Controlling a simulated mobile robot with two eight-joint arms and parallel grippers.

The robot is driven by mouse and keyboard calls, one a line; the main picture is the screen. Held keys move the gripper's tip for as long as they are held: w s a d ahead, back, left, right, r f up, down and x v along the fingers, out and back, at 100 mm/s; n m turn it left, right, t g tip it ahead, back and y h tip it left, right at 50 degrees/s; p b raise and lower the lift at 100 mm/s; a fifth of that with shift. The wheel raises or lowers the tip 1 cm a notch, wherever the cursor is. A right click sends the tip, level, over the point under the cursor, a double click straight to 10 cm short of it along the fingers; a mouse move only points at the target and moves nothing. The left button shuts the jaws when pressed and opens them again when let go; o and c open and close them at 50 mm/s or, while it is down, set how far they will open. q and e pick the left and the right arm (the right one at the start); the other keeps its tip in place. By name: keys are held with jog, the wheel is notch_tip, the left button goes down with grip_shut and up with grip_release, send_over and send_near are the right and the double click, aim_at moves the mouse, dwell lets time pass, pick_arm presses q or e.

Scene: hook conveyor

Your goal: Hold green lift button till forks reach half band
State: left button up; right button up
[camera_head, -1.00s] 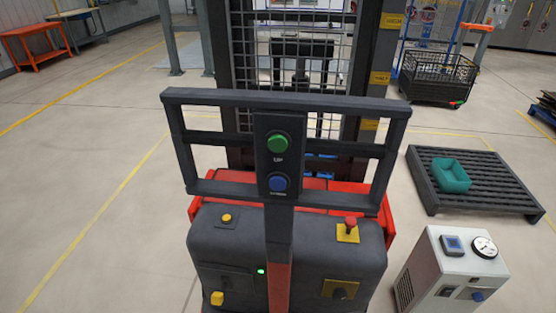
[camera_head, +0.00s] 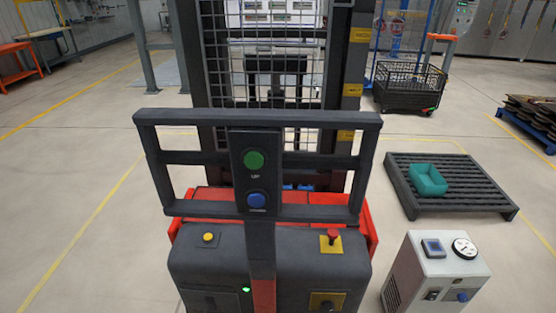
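The green lift button (camera_head: 254,160), labelled UP, sits on a dark panel (camera_head: 240,180) at the middle of the stacker's handle frame (camera_head: 148,155). A blue button (camera_head: 257,200) is below it. The forks are hidden behind the stacker body. Neither of my grippers is in view, and nothing touches the green button.
A red emergency knob (camera_head: 332,235) stands on the stacker body (camera_head: 205,265). A grey cabinet with a gauge (camera_head: 432,265) is at the lower right. A dark pallet (camera_head: 465,203) with a teal bin (camera_head: 428,180) lies at right. The floor on the left is clear.

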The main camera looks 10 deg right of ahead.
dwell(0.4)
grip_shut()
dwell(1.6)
